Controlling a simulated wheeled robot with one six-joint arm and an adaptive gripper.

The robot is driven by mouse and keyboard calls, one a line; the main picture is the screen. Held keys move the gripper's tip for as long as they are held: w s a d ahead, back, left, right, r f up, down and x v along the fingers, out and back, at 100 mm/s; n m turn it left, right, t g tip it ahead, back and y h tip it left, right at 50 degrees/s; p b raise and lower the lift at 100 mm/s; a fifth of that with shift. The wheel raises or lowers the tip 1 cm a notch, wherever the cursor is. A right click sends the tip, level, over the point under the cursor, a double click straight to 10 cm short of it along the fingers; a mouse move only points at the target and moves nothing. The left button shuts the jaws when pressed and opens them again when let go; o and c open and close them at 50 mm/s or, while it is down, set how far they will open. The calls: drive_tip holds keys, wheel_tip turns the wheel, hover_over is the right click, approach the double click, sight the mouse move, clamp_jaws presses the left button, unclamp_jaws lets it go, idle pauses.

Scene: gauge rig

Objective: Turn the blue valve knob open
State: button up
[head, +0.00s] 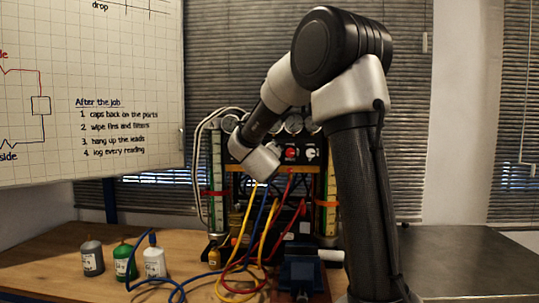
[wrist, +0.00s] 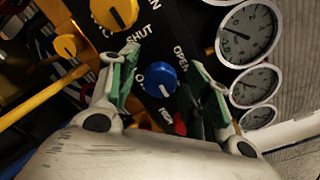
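The blue valve knob (wrist: 161,79) shows in the wrist view on a black panel, with a white mark on its face pointing toward the bottom of the picture. The printed words OPEN and SHUT stand near it. My gripper (wrist: 160,85) is open, with one green-padded finger on each side of the knob. The fingers look apart from it; their exact depth relative to the knob is unclear. In the head view my arm hides the blue knob and most of the gripper.
A yellow knob (wrist: 114,13) and a smaller yellow one (wrist: 66,46) sit near the blue knob. Several round gauges (wrist: 247,34) line the right. The rig's panel (head: 300,153) has red and white knobs. Coloured hoses (head: 262,225) hang below it. Bottles (head: 124,261) stand on the bench at left.

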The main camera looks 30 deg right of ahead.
drive_tip(key=c, duration=0.8)
drive_tip(key=shift+c, duration=0.2)
drive_tip(key=shift+n, duration=0.3)
drive_tip(key=n, duration=0.3)
drive_tip(key=shift+n, duration=0.3)
drive_tip(key=n, duration=1.3)
drive_tip(key=shift+f+n, duration=0.1)
drive_tip(key=shift+n, duration=0.2)
